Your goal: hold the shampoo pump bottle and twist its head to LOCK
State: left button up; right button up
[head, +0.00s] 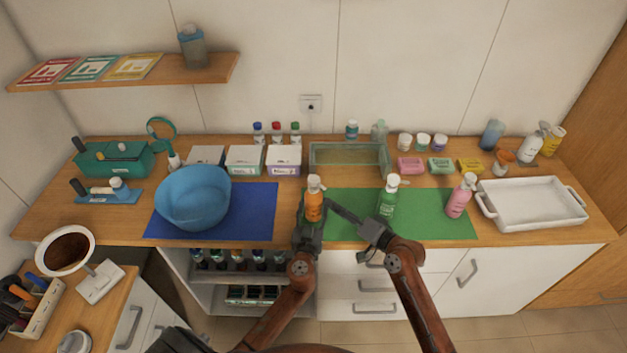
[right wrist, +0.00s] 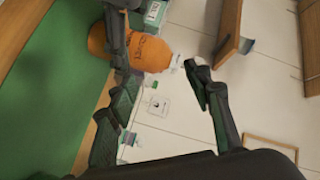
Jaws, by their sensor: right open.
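An orange pump bottle (head: 314,206) with a white pump head (head: 315,184) stands upright by the left end of the green mat (head: 345,230). My left gripper (head: 312,222) is around its body and appears closed on it, hiding the lower part. My right gripper (head: 348,216) is open and empty, just right of the bottle, its fingers pointing toward it. In the right wrist view, the orange bottle (right wrist: 146,52) and its white head (right wrist: 177,63) lie beyond my open right fingers (right wrist: 160,78). Dark left-gripper fingers cross the bottle there. The lock marking cannot be read.
A blue basin (head: 193,198) sits on the blue mat at left. A glass tray (head: 348,148) is behind; a white tray (head: 530,203) is far right.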

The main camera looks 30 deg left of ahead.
aim_at(318, 184)
notch_tip(318, 184, up, 5)
jog(key=s+n+t, duration=0.2)
jog(key=n+t, duration=0.1)
jog(key=n, duration=0.7)
jog(key=x, duration=1.1)
jog(key=shift+a+r, duration=0.1)
jog(key=shift+r, duration=0.1)
jog(key=shift+c, duration=0.2)
jog(key=c, duration=1.2)
jog(key=shift+o, duration=0.2)
